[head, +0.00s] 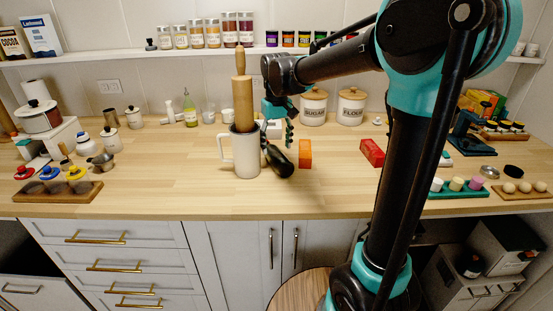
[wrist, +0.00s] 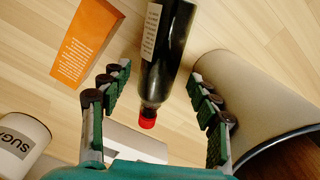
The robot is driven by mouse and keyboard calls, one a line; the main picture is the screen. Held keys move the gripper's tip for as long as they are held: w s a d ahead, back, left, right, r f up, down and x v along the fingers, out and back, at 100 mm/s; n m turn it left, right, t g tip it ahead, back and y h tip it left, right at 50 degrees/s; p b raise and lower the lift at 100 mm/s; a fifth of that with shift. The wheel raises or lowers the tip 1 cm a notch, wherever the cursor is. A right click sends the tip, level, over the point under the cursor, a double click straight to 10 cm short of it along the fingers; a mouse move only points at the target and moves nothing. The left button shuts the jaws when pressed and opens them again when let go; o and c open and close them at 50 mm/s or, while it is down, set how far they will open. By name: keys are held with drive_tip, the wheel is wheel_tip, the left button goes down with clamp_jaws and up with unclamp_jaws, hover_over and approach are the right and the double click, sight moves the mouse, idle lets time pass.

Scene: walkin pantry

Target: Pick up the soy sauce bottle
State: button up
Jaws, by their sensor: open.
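The soy sauce bottle (head: 279,161) is dark, with a red cap and a pale label that show in the wrist view (wrist: 165,55). It appears to lie on its side on the wooden counter, its base toward the front. My gripper (head: 277,137) is open above and behind it. In the wrist view my gripper (wrist: 158,82) has its fingers on either side of the bottle's neck and cap, with gaps on both sides. In the head view the gripper partly hides the bottle's neck end.
A pale pitcher (head: 246,158) holding a rolling pin (head: 242,100) stands close on the left. An orange box (head: 305,154) stands to the right, with a red box (head: 372,152) farther right. Sugar (head: 313,108) and flour (head: 351,108) canisters stand behind.

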sight(276, 151)
wheel_tip(276, 151, down, 5)
drive_tip(key=shift+r, duration=0.2)
clamp_jaws()
idle(0.4)
